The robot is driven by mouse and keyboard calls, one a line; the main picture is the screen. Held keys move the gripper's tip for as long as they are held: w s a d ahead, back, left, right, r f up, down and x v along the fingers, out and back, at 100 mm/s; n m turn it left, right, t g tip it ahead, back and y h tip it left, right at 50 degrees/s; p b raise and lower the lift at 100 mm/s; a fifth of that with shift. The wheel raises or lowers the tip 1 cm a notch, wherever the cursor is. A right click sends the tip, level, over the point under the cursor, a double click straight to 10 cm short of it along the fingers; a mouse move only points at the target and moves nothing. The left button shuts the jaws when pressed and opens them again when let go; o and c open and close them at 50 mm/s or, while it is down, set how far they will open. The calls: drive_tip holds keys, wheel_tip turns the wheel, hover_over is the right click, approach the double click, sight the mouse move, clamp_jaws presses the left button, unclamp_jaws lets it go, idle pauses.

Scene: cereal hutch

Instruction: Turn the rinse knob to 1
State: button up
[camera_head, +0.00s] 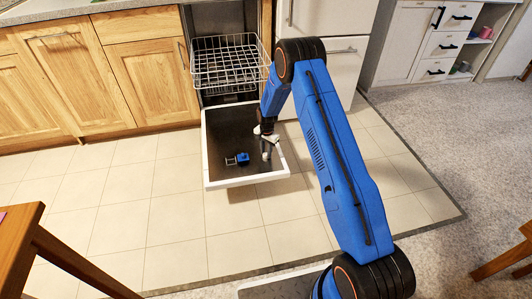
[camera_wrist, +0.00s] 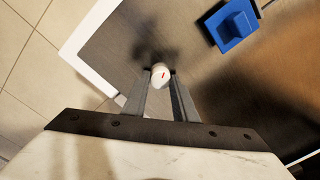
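The rinse knob (camera_wrist: 161,76) is a small round white knob with a red mark on its face. It sits on the dark inner panel of the lowered, white-rimmed dishwasher door (camera_head: 208,170). My gripper (camera_wrist: 161,72) is over the door, with one grey finger on each side of the knob. The knob fills the gap between the fingertips, and they appear to touch it. The red mark runs close to upright in the wrist view. No numbers can be read around the knob. In the head view my gripper (camera_head: 266,152) points down at the door's right part and largely hides the knob.
A blue block-shaped part (camera_wrist: 232,25) stands on the door beside the knob; it also shows in the head view (camera_head: 243,159). A wire rack (camera_head: 225,62) juts out above the door. Wooden cabinets (camera_head: 130,80) are at left, a white fridge (camera_head: 335,60) at right. Tiled floor in front is clear.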

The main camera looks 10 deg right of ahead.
drive_tip(key=shift+n, duration=0.5)
drive_tip(key=n, duration=0.4)
drive_tip(key=shift+n, duration=0.4)
drive_tip(key=n, duration=0.5)
drive_tip(key=shift+w+n, duration=0.1)
drive_tip(key=shift+n, duration=0.6)
drive_tip(key=o, duration=1)
drive_tip(key=shift+o, duration=0.2)
wheel_tip(320, 180, up, 17)
drive_tip(key=shift+w+d+r, duration=0.2)
drive_tip(key=shift+d, duration=0.25)
